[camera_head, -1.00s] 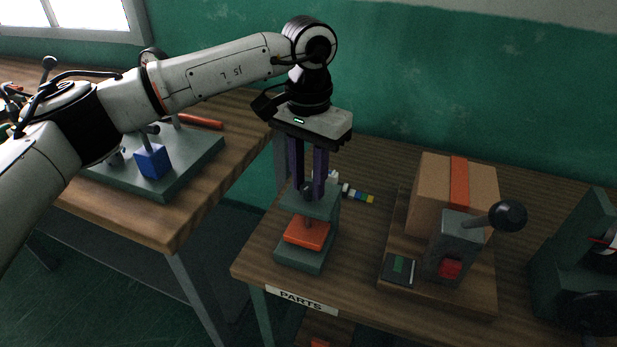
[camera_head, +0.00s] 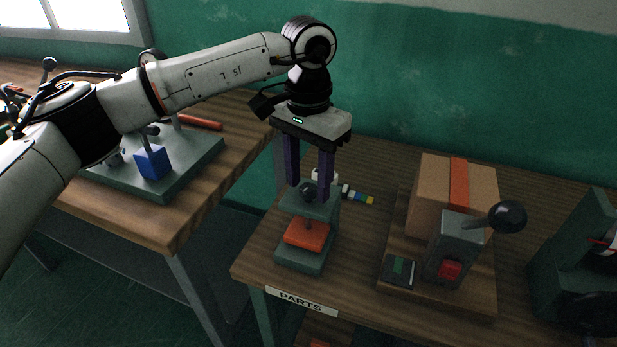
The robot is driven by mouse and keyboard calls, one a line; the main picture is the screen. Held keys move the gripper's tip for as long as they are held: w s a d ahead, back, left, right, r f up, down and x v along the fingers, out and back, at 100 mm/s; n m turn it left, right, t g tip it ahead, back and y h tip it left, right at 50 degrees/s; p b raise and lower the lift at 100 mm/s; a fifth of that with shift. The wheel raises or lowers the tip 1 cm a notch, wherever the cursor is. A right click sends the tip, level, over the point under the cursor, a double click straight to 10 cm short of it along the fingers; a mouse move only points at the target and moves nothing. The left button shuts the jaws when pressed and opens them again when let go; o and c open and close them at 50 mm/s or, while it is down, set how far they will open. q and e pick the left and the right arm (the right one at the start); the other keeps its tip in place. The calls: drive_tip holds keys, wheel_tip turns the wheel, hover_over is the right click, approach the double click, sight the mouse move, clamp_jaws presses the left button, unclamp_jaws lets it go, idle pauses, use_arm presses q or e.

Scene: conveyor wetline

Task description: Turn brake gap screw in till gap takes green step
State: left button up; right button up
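The brake fixture is a green-grey C-shaped block (camera_head: 301,259) on the parts table. An orange pad (camera_head: 307,234) sits in its opening, under a thin screw shaft. The dark screw knob (camera_head: 308,192) stands on top of the fixture. My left gripper (camera_head: 309,190) points down over the knob, its two purple fingers apart on either side of it, with clear space visible around the knob. A stepped gauge with coloured steps (camera_head: 357,195), green among them, lies behind the fixture, its white end partly hidden by a finger. My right gripper is not in view.
Right of the fixture, a wooden board (camera_head: 450,292) carries a cardboard box (camera_head: 427,190), a grey lever unit (camera_head: 452,240) and a small dark device (camera_head: 399,270). A green machine (camera_head: 570,270) stands far right. The left bench (camera_head: 150,222) holds a blue cube (camera_head: 152,162).

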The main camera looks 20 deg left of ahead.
sight(308, 187)
use_arm(q)
wheel_tip(308, 187, up, 10)
drive_tip(key=shift+r, duration=0.15)
idle(0.4)
idle(0.3)
